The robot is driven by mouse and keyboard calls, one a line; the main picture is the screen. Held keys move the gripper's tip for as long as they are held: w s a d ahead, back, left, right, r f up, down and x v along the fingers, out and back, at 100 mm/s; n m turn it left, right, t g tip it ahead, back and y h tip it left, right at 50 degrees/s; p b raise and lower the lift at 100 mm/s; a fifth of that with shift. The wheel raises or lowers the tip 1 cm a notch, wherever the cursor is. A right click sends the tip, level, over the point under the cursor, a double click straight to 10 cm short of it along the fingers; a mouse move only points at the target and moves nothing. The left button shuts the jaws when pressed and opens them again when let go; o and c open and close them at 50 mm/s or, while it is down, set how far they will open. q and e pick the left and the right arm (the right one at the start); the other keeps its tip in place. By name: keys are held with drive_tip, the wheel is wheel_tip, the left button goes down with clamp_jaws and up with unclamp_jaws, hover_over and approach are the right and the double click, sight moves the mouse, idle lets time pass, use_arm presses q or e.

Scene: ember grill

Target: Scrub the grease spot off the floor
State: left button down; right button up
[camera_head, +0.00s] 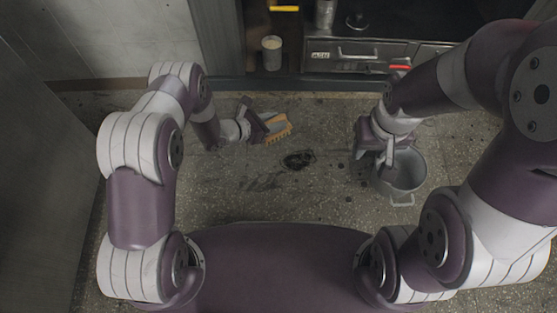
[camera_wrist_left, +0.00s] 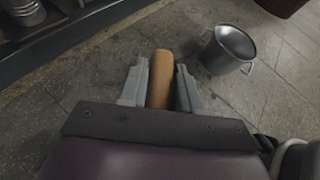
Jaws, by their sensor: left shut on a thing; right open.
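My left gripper (camera_head: 259,126) is shut on an orange-brown scrub brush (camera_head: 277,128) with pale bristles, up and left of the grease spot. In the left wrist view the brush's tan handle (camera_wrist_left: 161,78) stands between the two fingers of the left gripper (camera_wrist_left: 161,85). The dark grease spot (camera_head: 298,160) lies on the speckled floor, with fainter smears to its lower left. The brush is beside the spot, not over it; whether its bristles touch the floor I cannot tell. My right gripper (camera_head: 388,154) is open and empty at the bucket's upper left rim.
A grey metal bucket (camera_head: 405,195) stands on the floor at the right; it also shows in the left wrist view (camera_wrist_left: 213,56). A counter with drawers (camera_head: 345,54) runs along the back. The floor (camera_head: 290,205) between the spot and my base is clear.

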use_arm(q)
wheel_tip(320, 180, down, 14)
drive_tip(key=d+m+g+h+b, duration=0.1)
drive_tip(key=m+g+b, duration=0.1)
drive_tip(key=b, duration=0.7)
drive_tip(key=shift+d+m, duration=0.2)
drive_tip(key=shift+m, duration=0.3)
use_arm(e)
wheel_tip(320, 180, down, 13)
use_arm(q)
drive_tip(key=shift+s, duration=0.1)
use_arm(e)
drive_tip(key=shift+r, duration=0.1)
